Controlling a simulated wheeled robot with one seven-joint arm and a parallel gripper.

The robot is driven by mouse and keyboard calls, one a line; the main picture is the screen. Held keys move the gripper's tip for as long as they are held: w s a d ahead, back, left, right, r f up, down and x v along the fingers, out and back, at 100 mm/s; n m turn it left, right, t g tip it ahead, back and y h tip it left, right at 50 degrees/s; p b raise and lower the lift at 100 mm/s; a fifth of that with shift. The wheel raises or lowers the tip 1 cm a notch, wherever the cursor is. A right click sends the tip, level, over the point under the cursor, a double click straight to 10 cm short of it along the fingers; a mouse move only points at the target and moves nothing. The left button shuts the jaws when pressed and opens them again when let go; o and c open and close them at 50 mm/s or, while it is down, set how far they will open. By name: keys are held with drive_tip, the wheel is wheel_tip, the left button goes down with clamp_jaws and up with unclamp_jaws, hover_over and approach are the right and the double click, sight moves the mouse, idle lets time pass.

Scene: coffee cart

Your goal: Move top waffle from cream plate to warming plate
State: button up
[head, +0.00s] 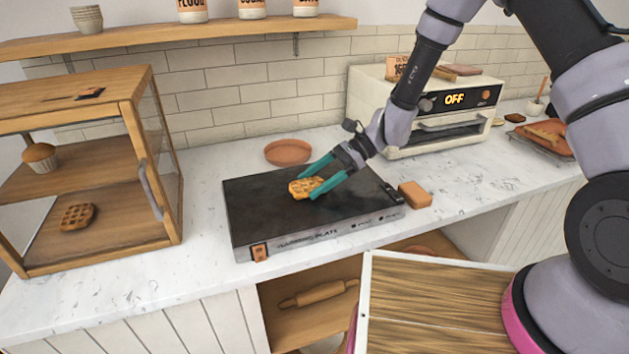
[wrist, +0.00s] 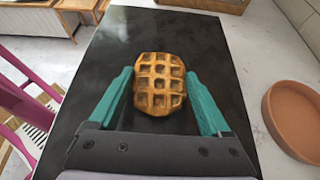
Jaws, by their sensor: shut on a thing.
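A golden-brown waffle (head: 305,187) is between the teal fingers of my gripper (head: 321,179), which is shut on it. In the wrist view the waffle (wrist: 160,84) lies between the two fingertips, grid side up. It is over the middle of the dark warming plate (head: 270,213); I cannot tell whether it touches the surface. The warming plate's black top (wrist: 110,65) fills much of the wrist view. I cannot make out a cream plate in either view.
A terracotta dish (head: 288,152) sits behind the warming plate. A small brown block (head: 414,194) is at its right end. A wooden display case (head: 85,165) stands at left, holding another waffle (head: 77,217). A toaster oven (head: 428,105) stands at the back right.

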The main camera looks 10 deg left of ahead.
drive_tip(key=o, duration=1.2)
drive_tip(key=shift+f, duration=0.1)
drive_tip(key=v, duration=1.2)
drive_tip(key=s+d+r+n+t+h, duration=0.2)
drive_tip(key=d+r+n+t+h, duration=0.25)
drive_tip(key=d+r, duration=1.15)
drive_tip(key=s+d+r+n+t+h, duration=0.1)
drive_tip(key=s+d+r+t, duration=0.2)
drive_tip(key=d+r, duration=0.1)
drive_tip(key=s+d+r+n+t+h, duration=0.1)
drive_tip(key=s+d+r+t, duration=0.2)
drive_tip(key=s+d+r, duration=0.1)
drive_tip(key=s+d+r+n+t+h, duration=0.1)
drive_tip(key=s+d+r+t+h, duration=0.1)
drive_tip(key=s+d+r+t, duration=0.1)
drive_tip(key=shift+s+d+r, duration=0.15)
drive_tip(key=shift+d+r, duration=0.25)
drive_tip(key=shift+r, duration=0.2)
drive_tip(key=shift+s+d+r, duration=0.15)
drive_tip(key=shift+d+r, duration=0.25)
drive_tip(key=shift+r, duration=0.25)
